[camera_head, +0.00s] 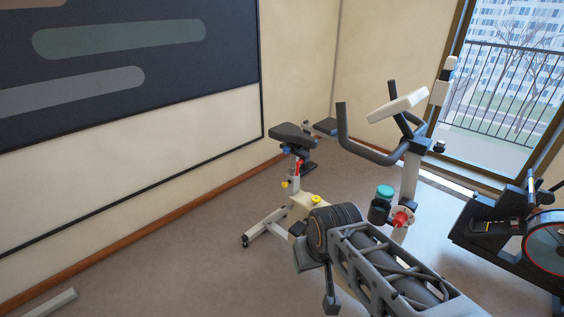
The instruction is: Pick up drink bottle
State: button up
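A dark bottle (379,212) with a teal lid stands upright near the foot of the handlebar post of an exercise bike (315,206). Its lower end is partly hidden by the dark grey frame with bars in front. A red knob with a pale disc is close to its right side.
Another exercise machine (501,214) stands at the right by the glass door. Floor at the left is mostly clear, with a pale bar (49,303) at the lower-left corner.

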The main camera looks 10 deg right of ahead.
aim_at(383, 199)
jog(key=u, duration=0.65)
jog(key=i, duration=1.65)
jog(key=z, duration=2.65)
